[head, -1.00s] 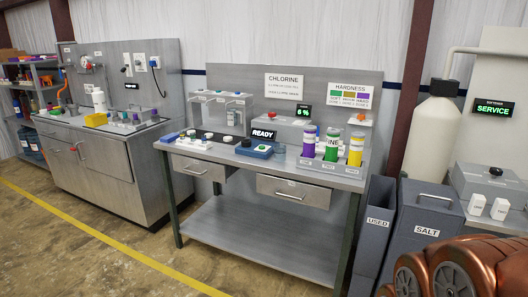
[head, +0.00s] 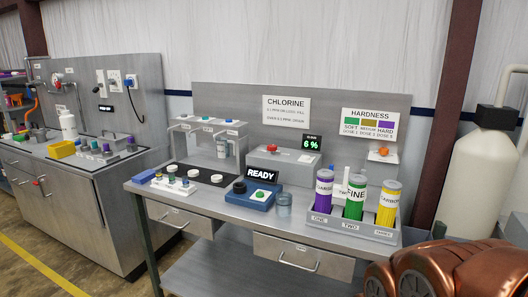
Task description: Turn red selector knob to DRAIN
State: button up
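A small red knob (head: 272,148) sits on top of a grey box (head: 271,165) at the back of the middle bench, left of a green "6 %" display. Its position marks are too small to read, and I see no legible DRAIN label. I cannot tell for sure that this is the selector knob. Another small red spot (head: 35,183) shows on the front of the left cabinet. My copper-coloured arm fills the bottom right corner. My gripper is not in view.
The middle bench (head: 225,222) carries a blue "READY" device (head: 250,199), a clear cup (head: 284,204), and a rack of purple, green and yellow cylinders (head: 350,226). A cream tank (head: 482,170) stands at right. Floor (head: 40,270) with a yellow line is open at lower left.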

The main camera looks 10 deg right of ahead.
aim_at(272, 147)
jog(key=u, duration=0.75)
jog(key=i, duration=1.1)
jog(key=u, duration=0.5)
jog(key=i, duration=1)
jog(key=z, duration=0.95)
jog(key=i, duration=0.6)
jog(key=z, duration=0.45)
